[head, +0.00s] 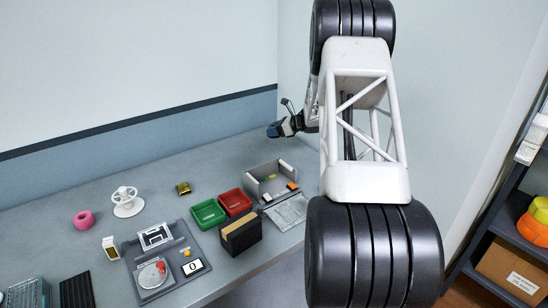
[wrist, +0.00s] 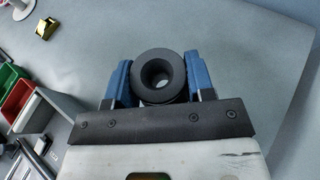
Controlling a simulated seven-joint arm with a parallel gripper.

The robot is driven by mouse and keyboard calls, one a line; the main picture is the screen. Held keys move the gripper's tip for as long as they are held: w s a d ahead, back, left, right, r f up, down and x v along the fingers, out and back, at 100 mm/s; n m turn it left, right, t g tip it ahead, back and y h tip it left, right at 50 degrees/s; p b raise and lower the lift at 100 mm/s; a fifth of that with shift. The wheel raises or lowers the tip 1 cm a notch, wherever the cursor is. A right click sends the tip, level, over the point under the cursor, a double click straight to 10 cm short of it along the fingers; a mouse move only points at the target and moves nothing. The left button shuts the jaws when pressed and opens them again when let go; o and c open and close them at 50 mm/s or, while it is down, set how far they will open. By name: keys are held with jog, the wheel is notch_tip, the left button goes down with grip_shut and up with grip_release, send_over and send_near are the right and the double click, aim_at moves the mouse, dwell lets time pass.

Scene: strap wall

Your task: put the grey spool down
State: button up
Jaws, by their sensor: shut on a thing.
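The grey spool (wrist: 158,76) is dark grey and ring-shaped, with a round hole through its middle. It sits between the two blue fingers of my gripper (wrist: 160,82) in the wrist view, and the fingers are shut on it from both sides. In the head view my gripper (head: 287,126) is over the back right part of the grey table (head: 215,165), near the wall. The spool is too small and hidden to make out there. The table surface shows below the spool in the wrist view, and the gripper appears raised above it.
A green bin (head: 208,213), a red bin (head: 235,202) and an open grey box (head: 270,183) stand at the middle right. A gold block (head: 183,188), white reel (head: 126,202) and pink ring (head: 83,218) lie left. The back of the table is clear.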

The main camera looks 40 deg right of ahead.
jog(key=shift+f, duration=0.2)
send_over(274, 156)
jog(key=shift+f, duration=3.05)
jog(key=shift+f, duration=1.85)
jog(key=shift+f, duration=0.15)
jog(key=o, duration=0.9)
